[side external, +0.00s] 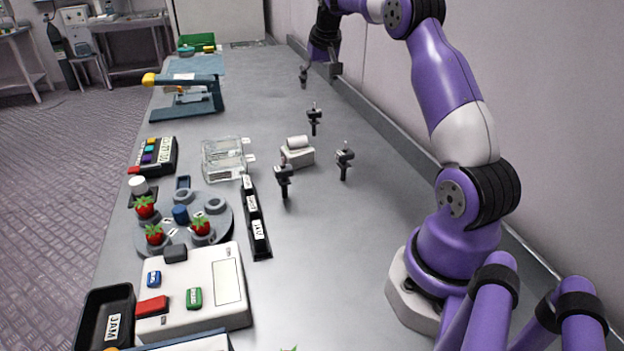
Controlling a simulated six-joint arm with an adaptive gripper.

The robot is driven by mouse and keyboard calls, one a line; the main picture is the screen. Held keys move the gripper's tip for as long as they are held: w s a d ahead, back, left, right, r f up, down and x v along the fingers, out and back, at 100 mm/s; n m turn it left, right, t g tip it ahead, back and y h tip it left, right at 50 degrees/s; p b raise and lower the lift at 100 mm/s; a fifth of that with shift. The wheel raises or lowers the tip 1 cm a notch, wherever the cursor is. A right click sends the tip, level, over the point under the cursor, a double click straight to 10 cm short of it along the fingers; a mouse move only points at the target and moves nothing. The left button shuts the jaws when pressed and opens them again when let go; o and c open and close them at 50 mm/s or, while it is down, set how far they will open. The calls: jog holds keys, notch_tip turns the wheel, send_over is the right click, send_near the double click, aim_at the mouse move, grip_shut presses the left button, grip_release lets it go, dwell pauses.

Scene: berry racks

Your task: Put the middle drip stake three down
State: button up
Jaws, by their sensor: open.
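Dark drip stakes stand upright, apart from one another, on the grey bench. One is nearest at the left (284,178), one is at the right (344,160), and one is farther back (314,118). By position along the bench, the right one lies between the other two. My gripper (319,74) hangs at the far end of the bench, beyond these stakes. It is open and touches none of them. It is small and dark in this view, and I cannot make out anything between its fingers.
A white block with a roll (297,152) sits among the stakes. To the left are a clear box (223,160), labelled black strips (254,220), a round grey rack (222,232) with strawberries, a white button console (208,312) and a black JAM tray (88,325). Bench right of the stakes is clear.

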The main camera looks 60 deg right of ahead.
jog(key=s+a+r+n+t+y, duration=0.1)
jog(key=s+a+r+n, duration=0.15)
jog(key=a, duration=0.65)
jog(key=s+a+r+n, duration=0.15)
jog(key=a+r, duration=0.25)
jog(key=a, duration=0.6)
jog(key=s+a+f+n+y, duration=0.1)
jog(key=s+a+f+n, duration=0.1)
jog(key=s+a, duration=0.4)
jog(key=s+a+f+n+t+y, duration=0.1)
jog(key=s+a+f+n, duration=0.1)
jog(key=s+a, duration=0.4)
jog(key=shift+s+a+f+n, duration=0.3)
jog(key=shift+a+f+n, duration=0.1)
jog(key=shift+a, duration=0.3)
